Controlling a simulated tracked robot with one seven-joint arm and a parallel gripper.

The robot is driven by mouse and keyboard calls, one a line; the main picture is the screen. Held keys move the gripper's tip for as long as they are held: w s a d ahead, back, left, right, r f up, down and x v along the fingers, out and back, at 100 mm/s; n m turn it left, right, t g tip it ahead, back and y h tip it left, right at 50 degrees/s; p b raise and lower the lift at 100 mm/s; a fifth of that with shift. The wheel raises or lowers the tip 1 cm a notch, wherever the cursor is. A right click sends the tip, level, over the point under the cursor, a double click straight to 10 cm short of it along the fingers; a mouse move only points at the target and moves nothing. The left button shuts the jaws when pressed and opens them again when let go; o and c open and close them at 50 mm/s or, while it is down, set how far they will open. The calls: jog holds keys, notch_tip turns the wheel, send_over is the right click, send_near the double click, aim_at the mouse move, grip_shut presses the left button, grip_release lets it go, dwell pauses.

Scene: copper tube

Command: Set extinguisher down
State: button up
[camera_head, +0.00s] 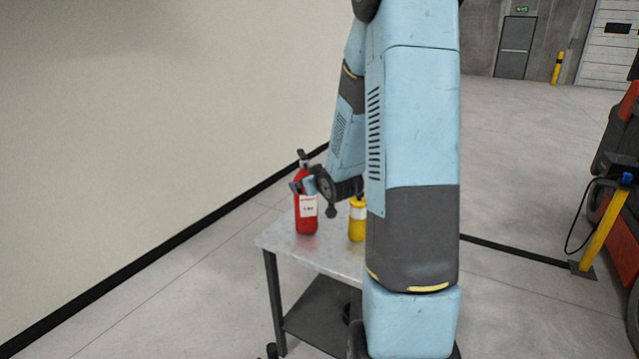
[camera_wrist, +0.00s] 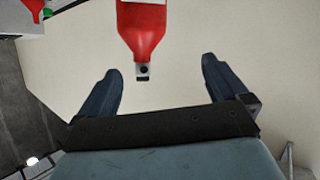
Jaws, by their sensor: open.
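A red fire extinguisher (camera_head: 306,218) with a white label and a dark top stands upright on the light tabletop (camera_head: 335,255) near its left side. My gripper (camera_head: 302,186) is at its upper part in the head view. In the wrist view the extinguisher (camera_wrist: 144,28) shows inverted, its narrow end pointing between my two blue fingers. My gripper (camera_wrist: 159,68) is open there, with a visible gap between the extinguisher and each finger. The extinguisher's far end is cut off by the wrist frame.
A yellow container (camera_head: 357,224) stands right of the extinguisher, partly hidden by my arm. A cream wall (camera_head: 150,120) is to the left. A yellow post (camera_head: 604,228) and red-and-black machinery (camera_head: 622,190) are at the far right. Open floor lies behind.

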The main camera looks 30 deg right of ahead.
jog(key=s+a+r+g, duration=0.2)
jog(key=s+a+r, duration=0.2)
jog(key=s, duration=0.6)
jog(key=s+a+r+m+g, duration=0.1)
jog(key=s+a+r+g, duration=0.2)
jog(key=s, duration=0.8)
jog(key=s+a+r+m+g, duration=0.1)
jog(key=s+a+r+g, duration=0.2)
jog(key=s+a+r, duration=0.4)
jog(key=s+r, duration=0.2)
jog(key=s, duration=0.1)
jog(key=shift+s+r, duration=0.25)
jog(key=shift+r, duration=0.15)
